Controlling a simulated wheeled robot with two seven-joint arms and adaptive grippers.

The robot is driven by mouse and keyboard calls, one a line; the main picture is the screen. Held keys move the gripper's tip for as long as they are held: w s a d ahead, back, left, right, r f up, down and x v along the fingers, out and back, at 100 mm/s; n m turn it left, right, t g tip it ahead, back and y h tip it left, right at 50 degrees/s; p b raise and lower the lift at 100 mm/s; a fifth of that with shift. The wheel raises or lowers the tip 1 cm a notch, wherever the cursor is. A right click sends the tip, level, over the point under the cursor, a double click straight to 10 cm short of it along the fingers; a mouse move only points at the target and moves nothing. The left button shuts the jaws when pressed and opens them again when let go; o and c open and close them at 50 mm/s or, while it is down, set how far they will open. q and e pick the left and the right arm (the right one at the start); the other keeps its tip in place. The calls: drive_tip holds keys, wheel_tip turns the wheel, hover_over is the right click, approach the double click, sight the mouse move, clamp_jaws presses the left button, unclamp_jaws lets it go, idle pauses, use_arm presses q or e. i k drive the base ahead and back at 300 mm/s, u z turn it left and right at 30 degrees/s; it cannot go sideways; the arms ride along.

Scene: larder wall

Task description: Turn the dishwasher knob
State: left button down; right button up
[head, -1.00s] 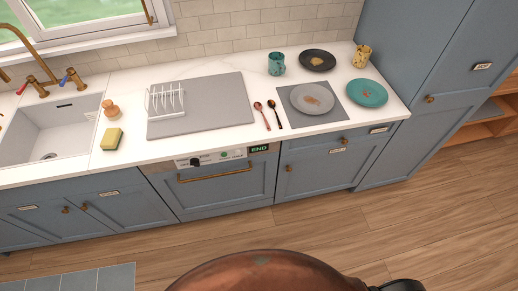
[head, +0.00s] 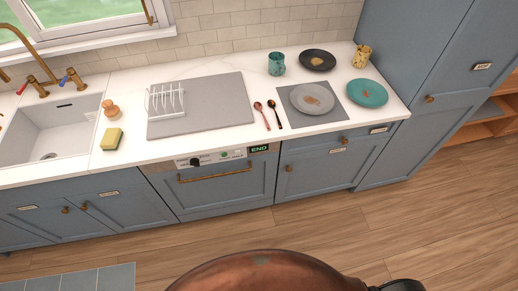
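The dishwasher (head: 226,193) is built in under the counter, with a blue front and a brass bar handle (head: 215,175). Its door is shut. The black dishwasher knob (head: 195,162) sits on the left part of the pale control panel (head: 212,158). A green round mark shows right of the knob, and a dark display reading END (head: 259,148) is at the panel's right end. Neither of my grippers is in the head view.
The counter holds a grey mat with a white rack (head: 166,101), a sponge (head: 112,139), two spoons, dirty plates (head: 312,98) and cups. A sink (head: 48,135) is at the left. The wooden floor (head: 330,231) before the dishwasher is clear.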

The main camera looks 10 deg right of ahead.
sight(195, 162)
drive_tip(key=z, duration=2.1)
drive_tip(key=k, duration=1.35)
drive_tip(key=u, duration=2.05)
drive_tip(key=i, duration=0.5)
